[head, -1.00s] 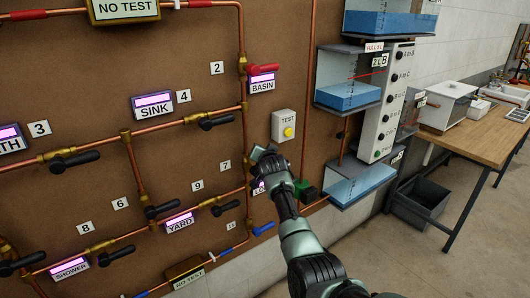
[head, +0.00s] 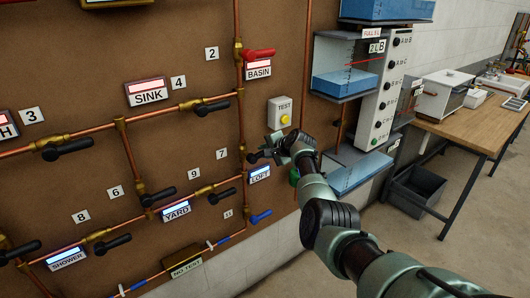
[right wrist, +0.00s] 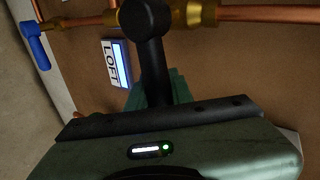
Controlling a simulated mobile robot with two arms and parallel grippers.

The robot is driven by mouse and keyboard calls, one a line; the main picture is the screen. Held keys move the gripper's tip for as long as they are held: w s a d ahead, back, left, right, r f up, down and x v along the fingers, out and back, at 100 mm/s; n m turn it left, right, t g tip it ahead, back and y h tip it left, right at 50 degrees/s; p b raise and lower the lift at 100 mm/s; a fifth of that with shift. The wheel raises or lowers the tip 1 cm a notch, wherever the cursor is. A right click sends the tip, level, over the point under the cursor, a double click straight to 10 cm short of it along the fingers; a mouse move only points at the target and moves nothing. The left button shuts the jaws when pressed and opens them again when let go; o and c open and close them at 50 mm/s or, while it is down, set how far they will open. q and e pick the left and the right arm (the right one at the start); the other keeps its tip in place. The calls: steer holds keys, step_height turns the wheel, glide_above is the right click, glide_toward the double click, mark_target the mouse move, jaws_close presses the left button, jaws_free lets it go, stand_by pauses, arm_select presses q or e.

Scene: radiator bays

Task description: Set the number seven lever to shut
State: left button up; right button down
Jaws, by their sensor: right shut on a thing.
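The number seven lever (head: 255,157) is black and sits on the vertical copper pipe beside the "7" label (head: 222,154), above the LOFT display (head: 259,174). It points right, across the pipe. My right gripper (head: 273,147) is shut on its outer part. In the right wrist view the lever (right wrist: 150,48) stands square to the pipe and its brass valve body (right wrist: 190,12); its lower end disappears behind my right gripper (right wrist: 157,98), so the fingertips' contact is hidden. My left gripper is not in view.
A red lever (head: 259,54) is higher up, a blue lever (head: 260,216) lower down. Water tanks (head: 345,85) stand close to the right. A wooden bench (head: 470,130) is further right.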

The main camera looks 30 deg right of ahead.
steer(key=shift+f+m+y+b, duration=0.4)
steer(key=shift+f+y+b, duration=0.05)
steer(key=shift+f+y, duration=0.1)
steer(key=shift+a, duration=0.15)
steer(key=c, duration=1.3)
jaws_free()
steer(key=shift+o, duration=0.2)
steer(key=p+v, duration=0.1)
steer(key=v, duration=0.6)
steer(key=shift+s+r, duration=0.25)
steer(key=shift+s, duration=0.05)
